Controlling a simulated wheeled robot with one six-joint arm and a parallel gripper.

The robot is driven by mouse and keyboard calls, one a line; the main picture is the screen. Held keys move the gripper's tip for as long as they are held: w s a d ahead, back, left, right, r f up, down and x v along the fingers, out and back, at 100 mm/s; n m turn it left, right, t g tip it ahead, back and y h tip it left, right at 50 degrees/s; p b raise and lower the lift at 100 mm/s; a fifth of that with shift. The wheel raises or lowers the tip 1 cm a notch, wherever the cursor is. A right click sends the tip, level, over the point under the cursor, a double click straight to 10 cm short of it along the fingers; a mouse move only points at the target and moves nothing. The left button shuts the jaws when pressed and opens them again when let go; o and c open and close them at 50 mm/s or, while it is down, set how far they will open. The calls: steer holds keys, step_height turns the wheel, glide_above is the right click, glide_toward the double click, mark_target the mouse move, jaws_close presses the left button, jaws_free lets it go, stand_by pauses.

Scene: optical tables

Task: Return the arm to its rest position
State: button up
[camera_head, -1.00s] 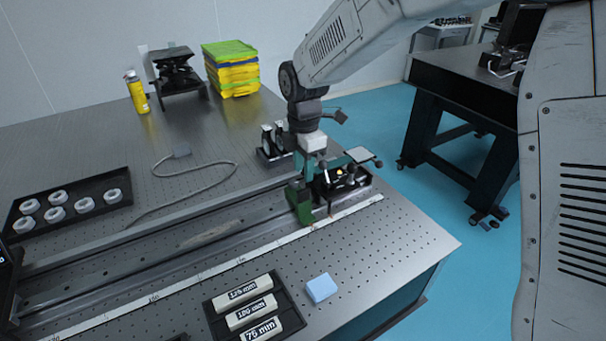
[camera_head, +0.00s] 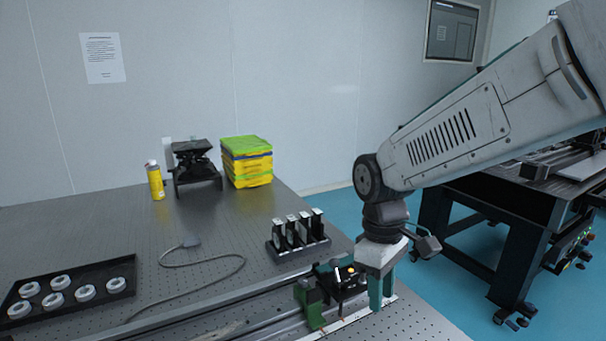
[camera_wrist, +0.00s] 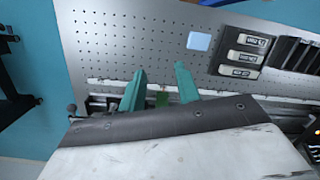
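My gripper (camera_head: 381,292) hangs from my arm over the right end of the optical table, at the right of the rail in the head view. In the wrist view its two teal fingers (camera_wrist: 160,84) stand apart with nothing held between them. A green carriage (camera_head: 310,305) with a black mount (camera_head: 342,281) sits on the rail, just left of my gripper in the head view. Part of the carriage shows beyond the fingers in the wrist view. I cannot tell how close the fingers are to it.
A holder with several black-and-white plates (camera_head: 297,240) stands behind the rail. A black tray of white rings (camera_head: 70,290) lies at left, near a grey cable (camera_head: 205,277). A yellow bottle (camera_head: 155,181) and stacked boxes (camera_head: 247,162) stand at the back. Another dark table (camera_head: 490,215) stands right.

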steer(key=s+d+r+m+t, duration=0.1)
steer(key=s+d+r+m, duration=0.2)
steer(key=s, duration=0.6)
steer(key=s+d+r+m+t, duration=0.2)
steer(key=s+d+r+m, duration=0.2)
steer(key=s+d+m, duration=0.2)
steer(key=s+d, duration=0.2)
steer(key=d, duration=0.1)
steer(key=shift+s+d+m+y, duration=0.3)
steer(key=shift+s+d+m, duration=0.05)
steer(key=shift+s+m, duration=0.05)
